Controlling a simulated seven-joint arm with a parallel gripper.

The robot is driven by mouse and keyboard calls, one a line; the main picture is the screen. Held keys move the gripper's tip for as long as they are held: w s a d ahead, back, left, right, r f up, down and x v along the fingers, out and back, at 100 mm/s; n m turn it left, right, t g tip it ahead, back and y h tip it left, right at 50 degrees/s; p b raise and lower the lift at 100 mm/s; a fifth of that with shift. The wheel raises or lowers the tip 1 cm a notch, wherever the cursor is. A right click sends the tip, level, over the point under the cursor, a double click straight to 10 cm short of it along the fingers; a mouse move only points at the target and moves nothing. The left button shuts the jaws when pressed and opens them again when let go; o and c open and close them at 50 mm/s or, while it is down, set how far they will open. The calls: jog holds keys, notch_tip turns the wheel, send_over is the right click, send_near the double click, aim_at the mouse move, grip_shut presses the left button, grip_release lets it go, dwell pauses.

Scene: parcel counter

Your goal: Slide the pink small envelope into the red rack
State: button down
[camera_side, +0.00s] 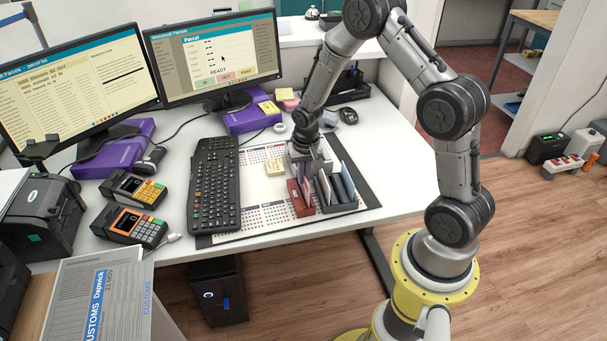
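The red rack (301,207) stands on the desk mat near its front right part. A thin pinkish upright piece, which looks like the pink small envelope (305,190), shows at the red rack, below my gripper. It is too small to tell whether it sits inside the slot or is just above it. My gripper (311,173) points down directly over the racks. Its fingers are tiny and partly merge with the envelopes, so I cannot tell whether they are shut on anything.
A grey rack (341,207) with several dark and pale upright envelopes stands close on the right of the red rack. A black keyboard (213,185) lies to the left.

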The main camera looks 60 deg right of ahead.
jog(key=shift+f, duration=0.85)
jog(key=c, duration=1)
grip_release()
notch_tip(320, 180, up, 14)
jog(key=s+a, duration=0.1)
jog(key=shift+s+a+f, duration=0.15)
jog(key=shift+s+a, duration=0.05)
jog(key=shift+s, duration=0.05)
jog(key=shift+a, duration=0.1)
